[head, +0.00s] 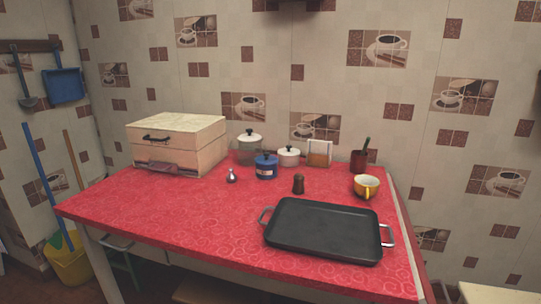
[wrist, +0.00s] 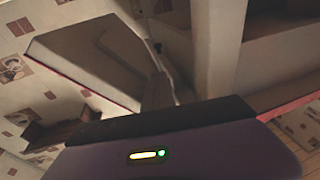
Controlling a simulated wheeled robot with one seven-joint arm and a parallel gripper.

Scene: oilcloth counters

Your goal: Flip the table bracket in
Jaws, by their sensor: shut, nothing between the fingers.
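The table (head: 180,213) has a red patterned top and pale legs. In the wrist view its pale underside (wrist: 75,55) shows as a tilted board with a red edge. A thin angled bar (wrist: 120,57) runs along this underside and looks like the bracket, but its shape is dim and I cannot tell how it is hinged. A brownish upright piece (wrist: 157,90) stands just beyond my gripper, partly hidden by it. My gripper (wrist: 165,118) fills the bottom of the wrist view, dark and purple, shut and empty below the underside. It does not show in the head view.
A pale upright post (wrist: 225,45) stands close beyond my gripper. A yellow bucket (head: 70,265) is at left.

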